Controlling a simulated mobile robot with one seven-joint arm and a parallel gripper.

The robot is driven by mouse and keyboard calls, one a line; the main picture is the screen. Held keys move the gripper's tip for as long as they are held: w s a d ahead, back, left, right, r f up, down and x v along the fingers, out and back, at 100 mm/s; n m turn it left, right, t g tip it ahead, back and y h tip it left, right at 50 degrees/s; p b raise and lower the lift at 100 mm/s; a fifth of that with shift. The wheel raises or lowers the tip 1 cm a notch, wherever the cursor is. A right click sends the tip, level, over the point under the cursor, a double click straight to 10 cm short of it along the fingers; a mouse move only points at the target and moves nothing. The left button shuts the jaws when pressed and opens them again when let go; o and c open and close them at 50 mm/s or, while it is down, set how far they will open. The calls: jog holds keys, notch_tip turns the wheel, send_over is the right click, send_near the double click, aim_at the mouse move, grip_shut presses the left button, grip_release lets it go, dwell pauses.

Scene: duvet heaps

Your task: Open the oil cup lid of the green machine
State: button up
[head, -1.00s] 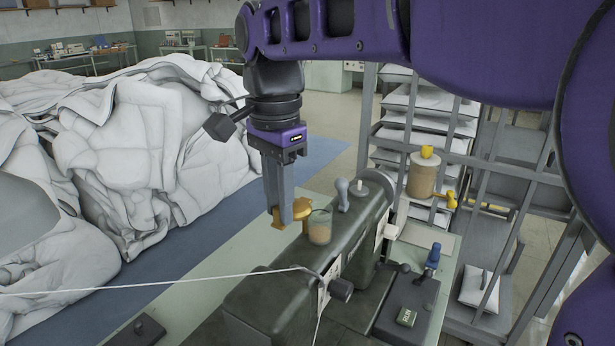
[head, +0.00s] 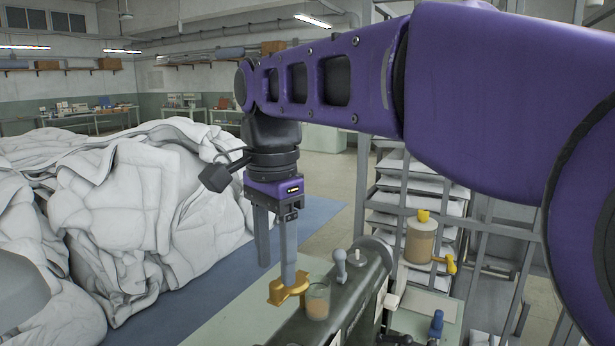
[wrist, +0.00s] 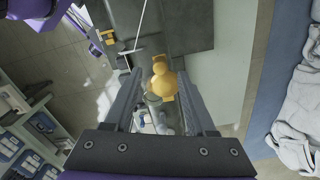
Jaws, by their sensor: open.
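The green machine (head: 345,312) stands low in the head view, cut off by the bottom edge. Its clear oil cup (head: 317,302) holds amber liquid and its top looks uncovered. The gold lid (head: 287,291) sits beside the cup on its left, swung off the rim; it also shows in the wrist view (wrist: 163,82). My gripper (head: 277,274) is open and points down, its fingers spread. The right finger's tip is at the lid in the head view; I cannot tell whether they touch. In the wrist view the lid lies between the fingertips.
White duvet heaps (head: 140,200) fill the left, beside a blue floor strip (head: 200,285). A tan canister (head: 420,240) with a yellow cap and valve stands right of the machine, before a rack of folded white bedding (head: 395,200). A grey knob (head: 340,262) rises behind the cup.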

aim_at(277, 283)
notch_tip(277, 283, up, 14)
dwell(0.4)
